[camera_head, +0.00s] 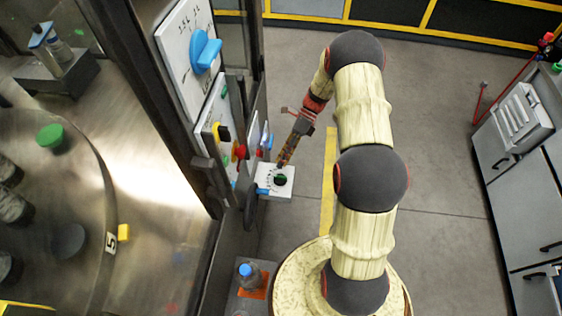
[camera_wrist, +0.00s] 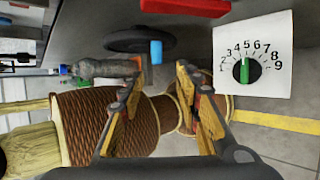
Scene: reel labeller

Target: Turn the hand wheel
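The hand wheel (camera_wrist: 125,40) is a dark disc with a blue handle (camera_wrist: 156,53), seen near the top middle of the wrist view. In the head view the dark wheel (camera_head: 250,208) is edge-on at the machine's side, with its blue handle (camera_head: 262,188) jutting right. My gripper (camera_wrist: 158,75) is open and empty, its two fingers spread apart. The blue handle appears just above the gap between the fingertips, and I see no contact. In the head view my gripper (camera_head: 283,160) hangs above the white dial plate, its fingertips hard to make out.
A white dial plate (camera_wrist: 230,40) with a green knob (camera_wrist: 244,70) sits right of the wheel. A bottle (camera_head: 248,274) stands on an orange mat below the wheel. A large blue knob (camera_head: 205,52) and smaller controls are on the machine face. Open floor lies right of my arm.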

